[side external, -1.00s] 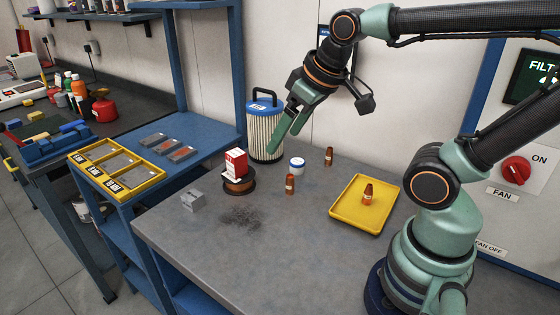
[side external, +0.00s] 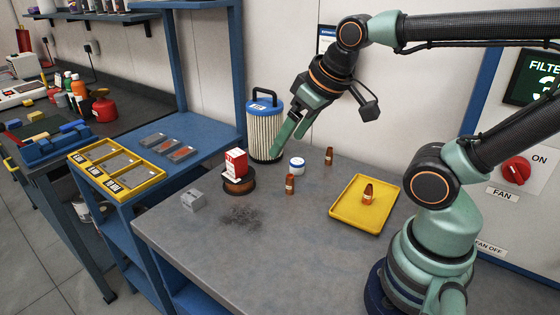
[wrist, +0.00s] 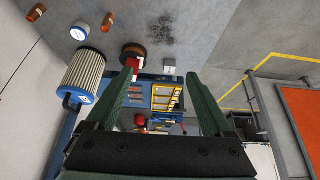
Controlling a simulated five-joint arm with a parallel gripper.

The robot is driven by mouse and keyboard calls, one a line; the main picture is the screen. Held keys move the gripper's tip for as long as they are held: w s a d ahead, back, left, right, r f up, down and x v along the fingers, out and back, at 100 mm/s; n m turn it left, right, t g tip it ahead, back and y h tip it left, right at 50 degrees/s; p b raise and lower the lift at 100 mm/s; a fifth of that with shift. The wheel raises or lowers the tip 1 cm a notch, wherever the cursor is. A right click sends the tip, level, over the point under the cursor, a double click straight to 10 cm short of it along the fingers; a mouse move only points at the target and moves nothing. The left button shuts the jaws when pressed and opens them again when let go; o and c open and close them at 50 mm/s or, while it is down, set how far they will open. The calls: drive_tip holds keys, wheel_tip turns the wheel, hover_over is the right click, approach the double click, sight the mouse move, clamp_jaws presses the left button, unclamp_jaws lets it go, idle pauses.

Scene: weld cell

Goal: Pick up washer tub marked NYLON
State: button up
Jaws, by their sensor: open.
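A small round white tub with blue on its lid and side (side external: 297,165) stands on the grey bench, right of the filter cartridge. It also shows at the upper left of the wrist view (wrist: 79,32). Its lettering is too small to read, so I cannot tell whether it says NYLON. My gripper (side external: 290,141) is open and empty, above the bench in front of the cartridge, up and left of the tub in the side view. In the wrist view its two green fingers (wrist: 160,76) are spread apart, with the tub outside them to the left.
The tall filter cartridge (side external: 265,128) stands close behind my fingers. A red-and-white box (side external: 236,163) sits on a spool (side external: 239,186). A yellow tray (side external: 346,221) holds another. A grey block (side external: 193,200) lies left.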

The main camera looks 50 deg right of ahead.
drive_tip(key=shift+c, duration=0.3)
drive_tip(key=w+d+f+t+h, duration=0.1)
drive_tip(key=w+d+f, duration=0.2)
drive_tip(key=d+f, duration=0.2)
drive_tip(key=w+d+f+m+t+h, duration=0.1)
drive_tip(key=w+d+f, duration=0.2)
drive_tip(key=d+f, duration=0.2)
drive_tip(key=w+d+f+t+h, duration=0.1)
drive_tip(key=w+d+f, duration=0.3)
drive_tip(key=d+f, duration=0.1)
drive_tip(key=shift+d+m, duration=0.4)
drive_tip(key=h, duration=0.2)
approach(300, 164)
drive_tip(key=shift+w+d+f+m+t, duration=0.2)
drive_tip(key=shift+w+f, duration=0.2)
drive_tip(key=shift+f, duration=0.2)
drive_tip(key=shift+w+d+f+m+t, duration=0.1)
drive_tip(key=shift+w+d+f+t, duration=0.1)
drive_tip(key=shift+w+f, duration=0.3)
drive_tip(key=shift+d+f+h, duration=0.1)
drive_tip(key=shift+f+h, duration=0.15)
drive_tip(key=shift+h, duration=0.05)
drive_tip(key=shift+x, duration=3.6)
drive_tip(key=c, duration=1.1)
